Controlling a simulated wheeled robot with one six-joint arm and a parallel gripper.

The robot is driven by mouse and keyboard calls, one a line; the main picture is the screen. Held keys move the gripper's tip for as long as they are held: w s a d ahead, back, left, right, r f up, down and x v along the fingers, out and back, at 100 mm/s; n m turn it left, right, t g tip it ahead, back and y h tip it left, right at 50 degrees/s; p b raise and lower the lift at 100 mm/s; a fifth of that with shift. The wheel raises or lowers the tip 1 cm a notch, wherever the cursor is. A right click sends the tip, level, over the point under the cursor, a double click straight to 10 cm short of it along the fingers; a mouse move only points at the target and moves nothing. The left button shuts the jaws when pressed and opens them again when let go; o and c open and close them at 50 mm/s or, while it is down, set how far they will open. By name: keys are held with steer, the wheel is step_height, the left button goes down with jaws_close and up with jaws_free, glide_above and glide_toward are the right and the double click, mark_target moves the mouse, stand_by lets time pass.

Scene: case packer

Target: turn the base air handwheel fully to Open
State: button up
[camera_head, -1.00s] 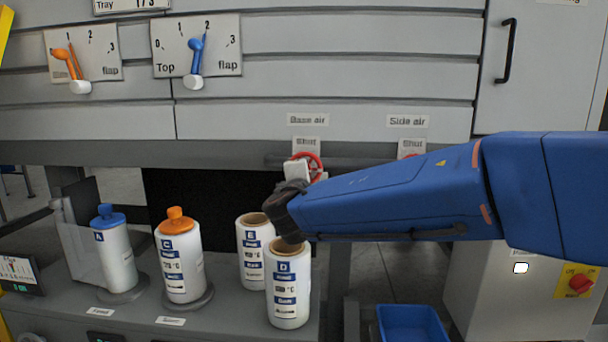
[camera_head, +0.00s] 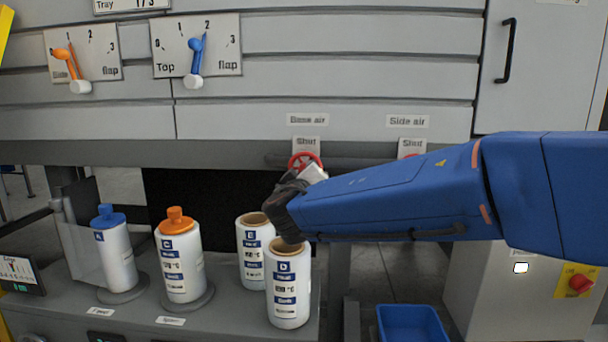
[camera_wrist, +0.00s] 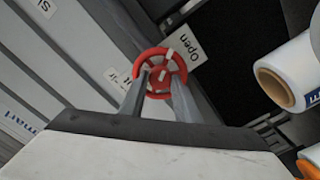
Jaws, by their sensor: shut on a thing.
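The base air handwheel (camera_head: 303,158) is a small red wheel on the grey pipe below the "Base air" label (camera_head: 308,120). Its "Shut" plate (camera_head: 306,145) is just above it. In the wrist view the red handwheel (camera_wrist: 160,72) lies between the tips of my gripper (camera_wrist: 162,92), which is shut on it. An "Open" plate (camera_wrist: 186,47) shows beside the wheel in the wrist view. In the head view my gripper (camera_head: 313,172) is at the wheel, and my wrist and the gripper hide its lower part.
The side air handwheel (camera_head: 408,154) is to the right, partly behind my arm. White bottles, including bottle D (camera_head: 288,290) and bottle E (camera_head: 252,250), stand close below my wrist. A blue bin (camera_head: 412,324) is at the lower right.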

steer(key=m, duration=0.6)
steer(key=shift+f, duration=0.2)
stand_by(0.4)
steer(key=o, duration=1)
steer(key=shift+r, duration=0.1)
steer(key=shift+o, duration=0.2)
steer(key=s, duration=1.7)
steer(key=shift+s+a, duration=0.25)
steer(key=shift+a, duration=0.05)
